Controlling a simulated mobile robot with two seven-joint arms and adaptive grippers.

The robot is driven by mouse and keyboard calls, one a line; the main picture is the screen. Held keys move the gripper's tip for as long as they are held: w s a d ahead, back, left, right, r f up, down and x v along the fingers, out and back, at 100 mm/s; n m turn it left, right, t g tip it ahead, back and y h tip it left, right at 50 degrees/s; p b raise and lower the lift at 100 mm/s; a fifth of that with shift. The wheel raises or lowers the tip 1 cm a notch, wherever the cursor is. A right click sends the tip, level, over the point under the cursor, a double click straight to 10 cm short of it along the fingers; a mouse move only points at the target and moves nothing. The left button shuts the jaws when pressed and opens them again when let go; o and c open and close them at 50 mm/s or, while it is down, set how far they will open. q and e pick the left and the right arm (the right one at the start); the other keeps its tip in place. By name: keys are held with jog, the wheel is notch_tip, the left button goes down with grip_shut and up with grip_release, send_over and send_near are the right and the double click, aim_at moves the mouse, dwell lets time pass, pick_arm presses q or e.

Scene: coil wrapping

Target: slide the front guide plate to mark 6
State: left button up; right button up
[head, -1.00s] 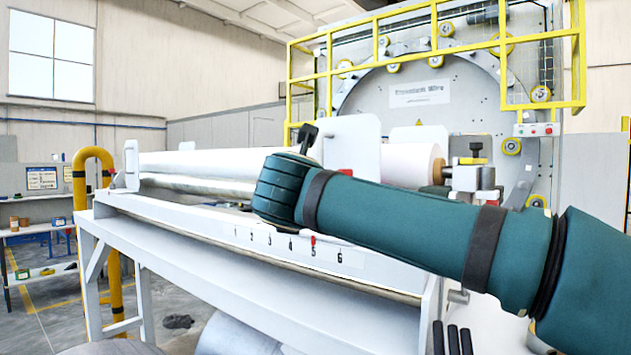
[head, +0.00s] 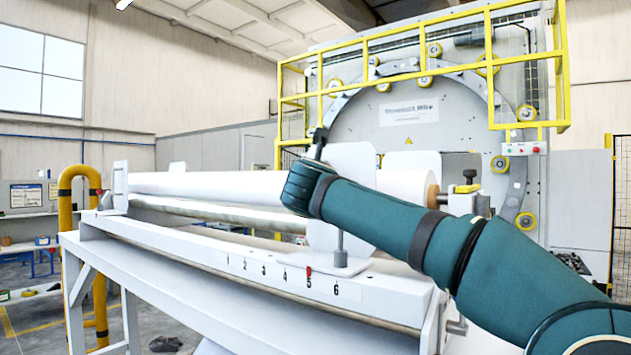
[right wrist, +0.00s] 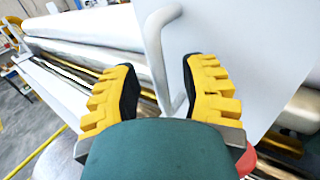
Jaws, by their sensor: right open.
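The front guide plate (head: 352,162) is a white upright plate on the rail in the head view. Its red pointer (head: 309,270) stands at mark 5, and mark 6 (head: 336,289) is just to the right. The plate fills the right side of the right wrist view (right wrist: 235,50), with a pale bent handle (right wrist: 154,50) at its left edge. My right gripper (right wrist: 158,72) is open, its yellow fingers either side of the handle; contact cannot be told. In the head view my forearm crosses the plate and hides the fingers. My left gripper is out of view.
A long white roll (head: 220,184) lies above a metal roller (head: 200,210) behind the numbered rail (head: 190,245). A yellow-railed ring machine (head: 410,110) stands behind. The rail right of mark 6 is short.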

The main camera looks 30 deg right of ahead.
jog(key=shift+x, duration=0.85)
jog(key=shift+o, duration=0.3)
grip_shut()
jog(key=s+d, duration=0.2)
jog(key=s, duration=0.3)
jog(key=shift+s+d, duration=0.2)
jog(key=shift+s, duration=0.15)
